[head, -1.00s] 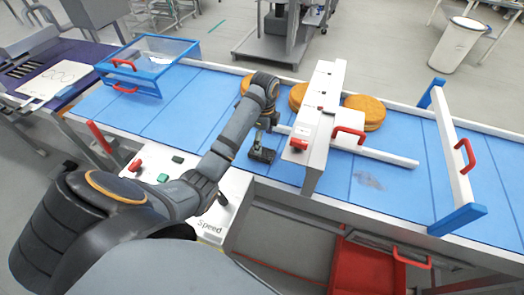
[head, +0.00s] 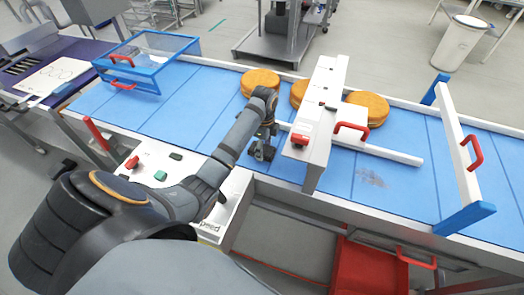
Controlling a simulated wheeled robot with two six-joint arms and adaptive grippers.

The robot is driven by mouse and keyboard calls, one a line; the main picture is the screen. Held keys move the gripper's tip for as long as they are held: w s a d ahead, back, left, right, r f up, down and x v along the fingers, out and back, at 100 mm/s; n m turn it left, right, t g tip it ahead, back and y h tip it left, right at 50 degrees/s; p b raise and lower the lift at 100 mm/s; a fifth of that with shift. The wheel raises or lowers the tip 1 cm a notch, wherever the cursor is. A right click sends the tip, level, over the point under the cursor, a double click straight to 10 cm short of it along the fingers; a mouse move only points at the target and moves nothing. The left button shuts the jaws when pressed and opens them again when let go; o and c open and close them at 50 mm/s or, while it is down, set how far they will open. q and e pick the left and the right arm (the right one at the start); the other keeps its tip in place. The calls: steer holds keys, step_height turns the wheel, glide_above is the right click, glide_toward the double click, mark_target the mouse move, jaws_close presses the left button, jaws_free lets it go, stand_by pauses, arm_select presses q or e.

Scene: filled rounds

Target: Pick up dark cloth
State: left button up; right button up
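My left gripper (head: 262,151) points down over the blue belt (head: 330,187), left of the white bridge-like frame. Its dark fingers look spread, with no cloth visible between them. I cannot make out a dark cloth for certain anywhere in view; my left arm covers part of the scene. My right gripper is not in view.
Round orange-brown rounds (head: 260,83) lie along the belt's far side, some partly behind the white frame (head: 325,110). A grey-brown smear (head: 371,177) marks the belt. A blue-framed clear guard (head: 148,60), a white gate (head: 460,150) and a red bin (head: 370,268) stand around.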

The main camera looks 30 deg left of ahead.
mark_target(264, 149)
arm_select(q)
steer(key=c, duration=0.7)
step_height(264, 149, up, 3)
steer(key=shift+w+a+r, duration=0.1)
steer(key=shift+r, duration=0.1)
step_height(264, 149, up, 7)
steer(key=p, duration=0.5)
steer(key=shift+f+p, duration=0.2)
steer(key=shift+p, duration=0.15)
